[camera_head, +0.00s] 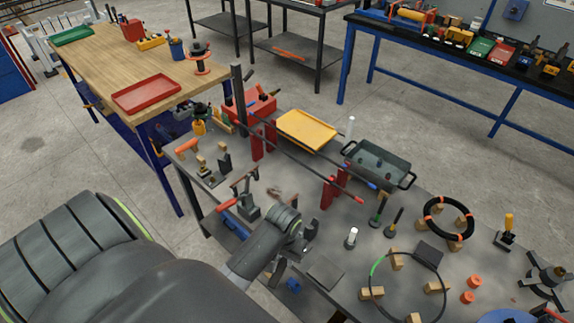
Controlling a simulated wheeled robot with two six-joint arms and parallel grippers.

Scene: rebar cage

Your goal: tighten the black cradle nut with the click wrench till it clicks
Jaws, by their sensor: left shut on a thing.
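My left arm comes in from the lower left, and its gripper (296,246) is low over the near part of the grey bench (325,271). The gripper is shut on a small dark thing, mostly hidden by my wrist; I cannot tell whether it is the click wrench. Just left of my wrist stands a dark upright tool or clamp (248,205) with a red grip (226,204). Red posts (328,193) hold long dark bars (305,162) across the bench. I cannot pick out the black cradle nut at this size. My right gripper is not in view.
A yellow tray (307,130) and a dark handled tray (377,165) lie behind the bars. Right of my gripper are a black ring (449,218) with orange bands, a thin hoop (376,265) and wooden blocks (397,258). A wooden table (113,60) stands at the back left.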

